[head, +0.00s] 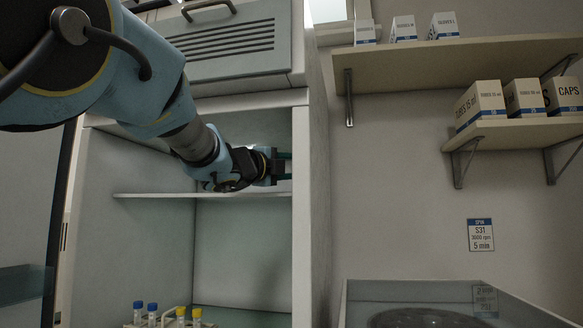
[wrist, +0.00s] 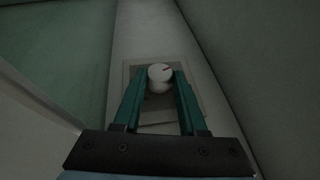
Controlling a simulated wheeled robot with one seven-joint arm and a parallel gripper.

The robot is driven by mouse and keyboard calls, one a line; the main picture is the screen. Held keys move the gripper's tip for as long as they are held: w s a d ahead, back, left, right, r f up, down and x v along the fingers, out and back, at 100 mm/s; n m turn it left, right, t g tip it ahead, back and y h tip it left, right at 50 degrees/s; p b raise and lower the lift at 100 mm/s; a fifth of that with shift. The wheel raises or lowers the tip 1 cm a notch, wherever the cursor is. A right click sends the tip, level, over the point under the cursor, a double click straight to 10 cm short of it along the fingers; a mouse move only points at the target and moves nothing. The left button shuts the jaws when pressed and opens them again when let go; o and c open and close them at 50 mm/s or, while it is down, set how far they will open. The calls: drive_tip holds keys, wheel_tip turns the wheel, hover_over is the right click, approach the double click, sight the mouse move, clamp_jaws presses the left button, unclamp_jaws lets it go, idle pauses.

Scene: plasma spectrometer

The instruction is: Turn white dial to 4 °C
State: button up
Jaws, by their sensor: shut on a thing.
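My gripper (wrist: 160,82) is shut on the dial, with one green finger on each side. In the head view my gripper (head: 284,168) reaches into the cabinet above the shelf, at the right side wall. The dial is hidden there, and any temperature marks are too dark to read.
The open cabinet (head: 301,220) has a thin shelf (head: 215,195) just under my gripper. Several capped tubes (head: 181,313) stand in a rack at the lower left. Wall shelves (head: 440,62) with boxes hang at right, above a clear-lidded machine (head: 400,295).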

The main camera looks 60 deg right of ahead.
clamp_jaws()
drive_tip(key=r+p, duration=0.1)
drive_tip(key=p, duration=0.2)
drive_tip(key=shift+w+y, duration=0.1)
drive_tip(key=shift+y, duration=0.3)
drive_tip(key=p, duration=0.2)
drive_tip(key=shift+n+t+y+p, duration=0.3)
drive_tip(key=shift+p, duration=0.05)
drive_tip(key=shift+r+y+p, duration=0.15)
drive_tip(key=shift+y+p, duration=0.15)
drive_tip(key=shift+p, duration=1.55)
drive_tip(key=shift+n+y+p, duration=0.4)
drive_tip(key=shift+y+p, duration=0.1)
drive_tip(key=shift+p, duration=0.75)
drive_tip(key=shift+f+y+p, duration=0.2)
drive_tip(key=shift+y+p, duration=0.3)
drive_tip(key=shift+p, duration=0.3)
